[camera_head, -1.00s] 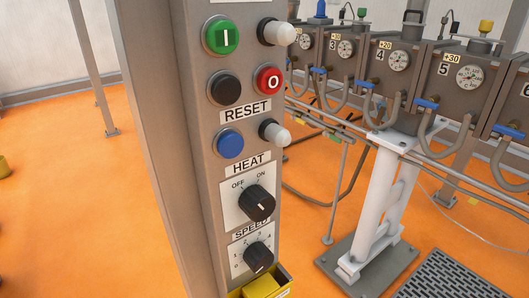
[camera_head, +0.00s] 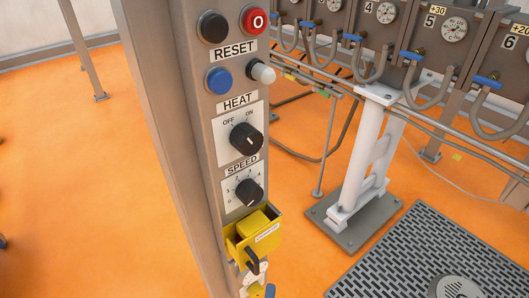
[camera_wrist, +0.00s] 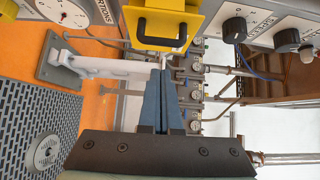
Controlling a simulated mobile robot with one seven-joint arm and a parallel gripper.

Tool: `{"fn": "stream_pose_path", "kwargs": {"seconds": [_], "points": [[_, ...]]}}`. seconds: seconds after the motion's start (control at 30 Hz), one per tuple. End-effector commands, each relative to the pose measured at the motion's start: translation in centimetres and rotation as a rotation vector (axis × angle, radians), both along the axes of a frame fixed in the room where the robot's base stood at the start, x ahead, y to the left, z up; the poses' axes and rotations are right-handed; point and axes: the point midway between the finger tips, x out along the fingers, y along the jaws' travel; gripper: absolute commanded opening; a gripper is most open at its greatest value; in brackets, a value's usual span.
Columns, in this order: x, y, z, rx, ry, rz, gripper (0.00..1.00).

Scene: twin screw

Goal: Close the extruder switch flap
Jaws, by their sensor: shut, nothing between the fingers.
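The yellow extruder switch housing (camera_head: 232,229) is low on the grey control column, under the SPEED knob. Its yellow flap (camera_head: 265,238) has a small label and a black handle (camera_head: 252,260). The flap stands out from the housing, but its exact angle is hard to tell. In the wrist view the yellow flap (camera_wrist: 190,37) and black handle (camera_wrist: 163,44) are at the top, just beyond the fingertips. My gripper (camera_wrist: 163,72) is shut and empty, its blue fingers together below the handle. Contact with the handle cannot be told. A blue tip shows at the head view's bottom edge.
Above the housing are the SPEED knob (camera_head: 249,192), HEAT knob (camera_head: 246,138), blue RESET button (camera_head: 218,80) and a white lamp (camera_head: 262,72). A white support (camera_head: 365,155) and numbered machine units stand to the right. Open orange floor lies left.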

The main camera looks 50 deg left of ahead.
Motion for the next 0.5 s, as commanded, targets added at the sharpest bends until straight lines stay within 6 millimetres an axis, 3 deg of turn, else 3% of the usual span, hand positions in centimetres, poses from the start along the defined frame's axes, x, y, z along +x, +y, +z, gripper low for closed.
{"fn": "stream_pose_path", "kwargs": {"seconds": [0.3, 0.5], "points": [[-5.5, 0.6, -0.1, 0.002, 0.004, -0.005, 0.0], [-7.8, 0.9, 0.0, 0.0, 0.0, -0.007, 0.0]]}}
